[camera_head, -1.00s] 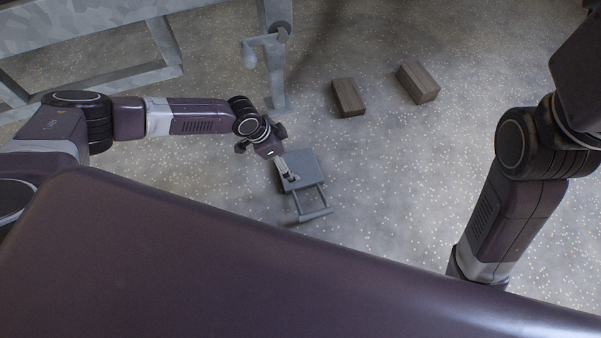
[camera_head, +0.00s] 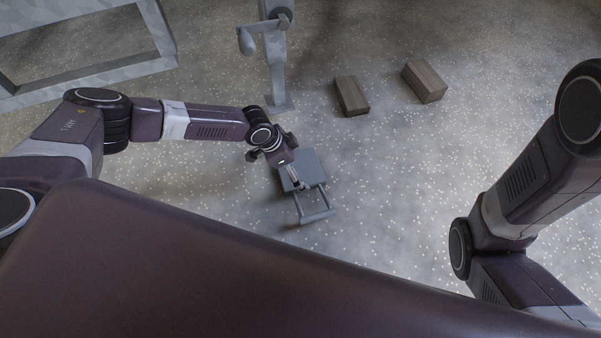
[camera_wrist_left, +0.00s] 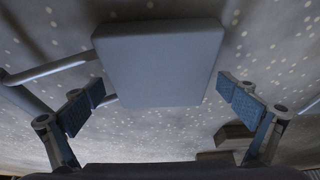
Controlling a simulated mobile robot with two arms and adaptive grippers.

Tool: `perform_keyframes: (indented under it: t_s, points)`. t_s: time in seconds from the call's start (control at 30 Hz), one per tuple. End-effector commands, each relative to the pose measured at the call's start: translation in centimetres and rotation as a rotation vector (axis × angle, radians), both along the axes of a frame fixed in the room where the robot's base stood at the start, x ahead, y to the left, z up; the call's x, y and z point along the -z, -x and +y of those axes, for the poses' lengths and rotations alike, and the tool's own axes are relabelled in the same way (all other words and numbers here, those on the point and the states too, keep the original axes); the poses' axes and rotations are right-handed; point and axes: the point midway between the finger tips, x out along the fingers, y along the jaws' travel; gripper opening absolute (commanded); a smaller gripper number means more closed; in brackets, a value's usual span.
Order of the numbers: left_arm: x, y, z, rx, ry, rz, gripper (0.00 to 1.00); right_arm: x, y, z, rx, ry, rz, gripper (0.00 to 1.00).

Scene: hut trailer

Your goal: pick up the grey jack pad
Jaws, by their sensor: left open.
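The grey jack pad (camera_head: 303,163) lies on the speckled floor in the head view, a flat square plate with a tubular handle (camera_head: 317,216) pointing toward me. My left gripper (camera_head: 296,184) is over the pad's left, handle-side part. In the left wrist view the pad (camera_wrist_left: 158,62) sits ahead between the two spread, blue-padded fingers of the left gripper (camera_wrist_left: 162,103), with a gap on each side. The fingers are open and hold nothing. Part of the handle shows at the left there. My right arm shows at the right, but its gripper is out of view.
Two brown wooden blocks (camera_head: 351,95) (camera_head: 424,81) lie on the floor beyond the pad. A grey metal jack leg (camera_head: 277,75) with a foot stands just behind the pad, and a metal frame (camera_head: 150,35) is at the upper left. Floor right of the pad is clear.

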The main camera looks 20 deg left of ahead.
Motion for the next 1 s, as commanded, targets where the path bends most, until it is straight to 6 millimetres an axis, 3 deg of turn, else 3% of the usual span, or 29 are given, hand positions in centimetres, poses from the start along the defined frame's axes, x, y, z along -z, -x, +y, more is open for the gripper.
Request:
perform_keyframes:
  t_s: [0.13, 0.53, 0.97, 1.0]
  points:
    - [-0.1, 0.0, 0.0, 0.000, 0.000, 0.000, 0.98, 0.0, 0.0, 0.0, 0.000, 0.000, 0.000, 0.35]
    - [-0.1, 0.0, 0.0, 0.000, 0.000, 0.000, 0.54, 0.0, 0.0, 0.0, 0.000, 0.000, 0.001, 0.35]
    - [-1.2, -0.1, -0.1, 0.000, 0.003, -0.003, 0.54, -0.6, 0.1, -0.1, -0.003, -0.003, -0.005, 0.35]
    - [-1.6, -0.1, -0.1, 0.000, 0.003, -0.003, 0.54, -0.4, -0.7, -0.1, -0.003, -0.004, 0.014, 0.35]
